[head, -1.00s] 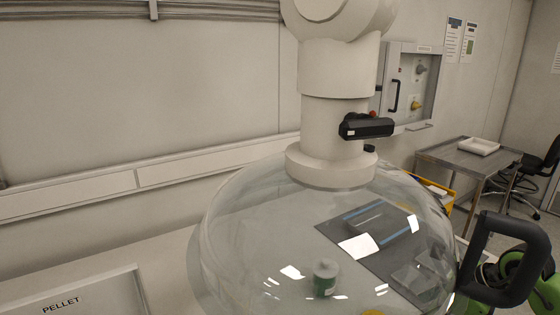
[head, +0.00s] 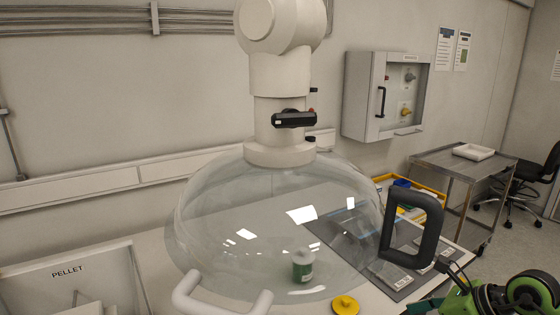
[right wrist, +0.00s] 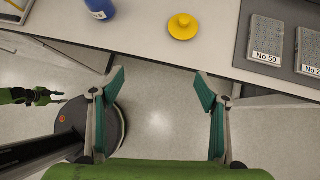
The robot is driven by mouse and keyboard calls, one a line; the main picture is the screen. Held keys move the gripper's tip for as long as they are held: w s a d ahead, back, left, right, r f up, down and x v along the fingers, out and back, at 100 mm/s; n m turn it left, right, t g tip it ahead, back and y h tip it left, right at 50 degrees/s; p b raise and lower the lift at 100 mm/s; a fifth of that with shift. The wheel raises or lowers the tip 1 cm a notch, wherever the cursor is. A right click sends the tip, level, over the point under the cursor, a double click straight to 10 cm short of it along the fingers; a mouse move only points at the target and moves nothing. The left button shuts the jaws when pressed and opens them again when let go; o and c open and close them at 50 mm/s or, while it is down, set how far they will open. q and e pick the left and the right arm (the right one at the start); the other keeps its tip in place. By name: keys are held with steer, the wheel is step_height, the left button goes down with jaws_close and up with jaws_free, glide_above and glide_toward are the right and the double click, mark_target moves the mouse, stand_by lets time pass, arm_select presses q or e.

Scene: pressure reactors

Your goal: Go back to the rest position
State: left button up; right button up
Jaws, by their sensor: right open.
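My right gripper (right wrist: 160,82) shows in the right wrist view with its two green-padded fingers wide apart. Nothing is between them; grey floor shows through the gap, in front of the bench edge. In the head view, part of my green and black right arm (head: 520,293) is at the lower right, below the black handle (head: 412,225) of the clear dome (head: 215,222). It appears apart from the handle. My left gripper cannot be made out; a small green part at the left of the right wrist view is unclear.
The bench (right wrist: 150,45) holds a yellow knobbed piece (right wrist: 183,26), a blue bottle (right wrist: 100,8) and grey blocks (right wrist: 265,38). A green and white container (head: 303,266) shows through the dome. A metal cart (head: 460,162) stands at right. Floor below the gripper is clear.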

steer(key=a+r+m+t+y, duration=0.8)
steer(key=a+r+m, duration=0.1)
steer(key=a+r, duration=0.45)
steer(key=w+d+f+m+t+h, duration=0.15)
steer(key=d+m+t+h, duration=0.75)
steer(key=m, duration=0.9)
steer(key=s+d+f+m+g+h, duration=0.2)
steer(key=d+f+m+g+h, duration=0.3)
steer(key=f+m+h, duration=0.25)
steer(key=s+a+f+m+g, duration=0.2)
steer(key=s+f+m+g, duration=0.55)
steer(key=s+f, duration=0.85)
steer(key=s+a+f+g+y, duration=0.3)
steer(key=s+a+f+g, duration=0.35)
steer(key=s, duration=0.35)
step_height(320, 180, down, 25)
steer(key=d+g, duration=0.1)
steer(key=s+d+f+g, duration=0.1)
steer(key=s+d+f, duration=0.2)
steer(key=s+f, duration=1.5)
steer(key=shift+s+g+h, duration=0.25)
steer(key=shift+g+h, duration=0.15)
steer(key=shift+h, duration=0.05)
